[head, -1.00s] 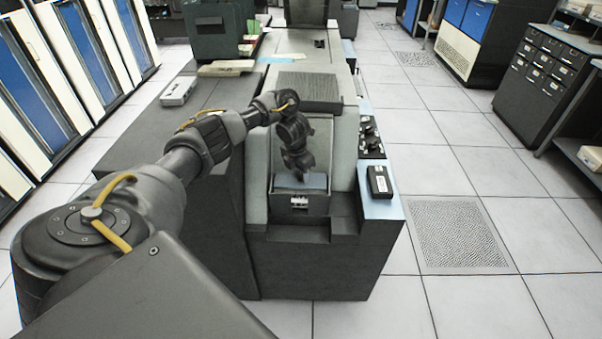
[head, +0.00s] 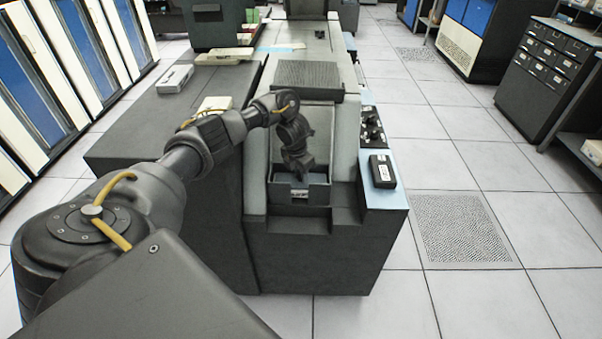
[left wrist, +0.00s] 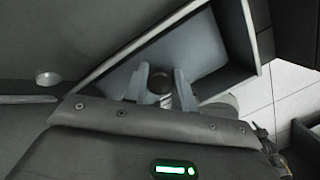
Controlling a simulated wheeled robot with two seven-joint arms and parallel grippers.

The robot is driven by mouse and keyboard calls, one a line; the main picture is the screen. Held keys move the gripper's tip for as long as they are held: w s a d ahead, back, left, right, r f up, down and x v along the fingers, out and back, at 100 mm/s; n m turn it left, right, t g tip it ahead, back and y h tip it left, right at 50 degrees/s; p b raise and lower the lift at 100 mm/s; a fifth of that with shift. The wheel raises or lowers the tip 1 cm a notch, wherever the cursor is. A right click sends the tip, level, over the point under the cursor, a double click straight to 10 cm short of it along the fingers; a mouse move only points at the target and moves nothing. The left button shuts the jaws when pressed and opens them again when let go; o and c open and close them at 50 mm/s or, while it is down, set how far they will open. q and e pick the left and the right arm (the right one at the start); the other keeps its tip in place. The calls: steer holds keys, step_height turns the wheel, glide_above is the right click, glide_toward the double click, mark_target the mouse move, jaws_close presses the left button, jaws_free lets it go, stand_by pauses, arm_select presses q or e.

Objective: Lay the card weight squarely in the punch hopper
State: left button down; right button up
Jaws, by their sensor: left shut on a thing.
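My left gripper (head: 298,172) points down over the punch hopper (head: 319,193), a blue-grey open pocket at the front of the dark punch. In the left wrist view its two fingers (left wrist: 161,90) are shut on a dark round knob with a silvery stem, which I take as the card weight (left wrist: 162,84). A blue-grey flat surface (left wrist: 195,48) lies beyond the fingers between the hopper's walls; whether it is the weight's plate or the hopper floor I cannot tell. The gripper hides most of the weight in the head view. My right gripper is not in view.
A black box with a white label (head: 382,171) lies on the blue ledge right of the hopper. A ridged dark cover (head: 308,75) sits above and behind it. The broad dark top (head: 150,125) left of it bears a pale box (head: 175,79).

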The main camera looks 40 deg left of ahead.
mark_target(299, 173)
arm_select(q)
steer(key=c, duration=1.1)
jaws_free()
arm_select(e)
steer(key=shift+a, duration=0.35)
arm_select(q)
steer(key=shift+o, duration=0.2)
steer(key=r, duration=0.1)
steer(key=r+p, duration=0.1)
steer(key=r, duration=0.3)
steer(key=shift+s+a+p, duration=0.1)
steer(key=shift+s+p, duration=0.15)
steer(key=shift+p, duration=0.15)
steer(key=r, duration=0.1)
steer(key=r+p, duration=0.1)
steer(key=r, duration=0.2)
steer(key=shift+s+r, duration=0.2)
steer(key=shift+s, duration=0.2)
steer(key=shift+r+p, duration=0.35)
steer(key=shift+s+r, duration=0.15)
steer(key=shift+r, duration=0.2)
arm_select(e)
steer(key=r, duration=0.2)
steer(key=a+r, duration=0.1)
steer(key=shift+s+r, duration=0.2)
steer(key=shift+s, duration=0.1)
